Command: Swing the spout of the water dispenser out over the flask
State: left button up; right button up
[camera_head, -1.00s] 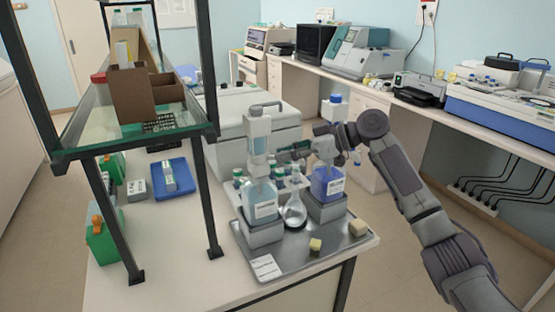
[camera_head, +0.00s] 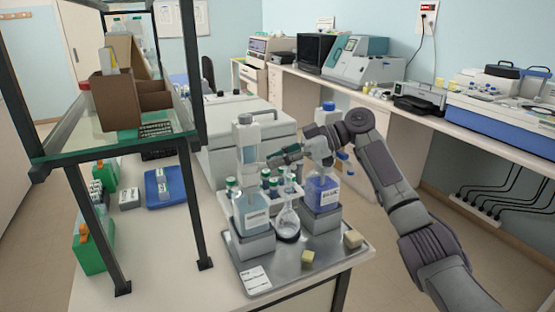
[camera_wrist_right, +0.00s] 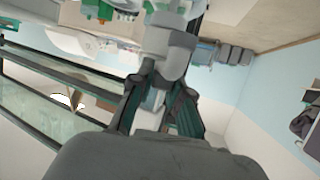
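The water dispenser (camera_head: 246,140) stands upright on a bottle of pale clear liquid (camera_head: 252,207) at the tray's left side. The round glass flask (camera_head: 288,222) stands on the tray between this bottle and the blue-filled bottle (camera_head: 323,192). My right gripper (camera_head: 277,157) reaches in from the right above the flask, fingertips close to the dispenser's head. The spout is hard to make out behind them. In the right wrist view a grey elbow-shaped part (camera_wrist_right: 170,58) lies at the fingertips; the gripper (camera_wrist_right: 162,85) shows a gap between its fingers, but grip on the part is unclear. My left gripper is not in view.
The metal tray (camera_head: 290,278) also holds two small yellowish blocks (camera_head: 307,257) and a white label card. Several green-capped small bottles stand behind the flask. A glass shelf (camera_head: 110,145) on dark posts stands to the left, with a blue tray below.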

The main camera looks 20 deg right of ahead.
jog(key=o, duration=0.5)
notch_tip(320, 180, up, 10)
jog(key=shift+f, duration=0.1)
dwell(0.4)
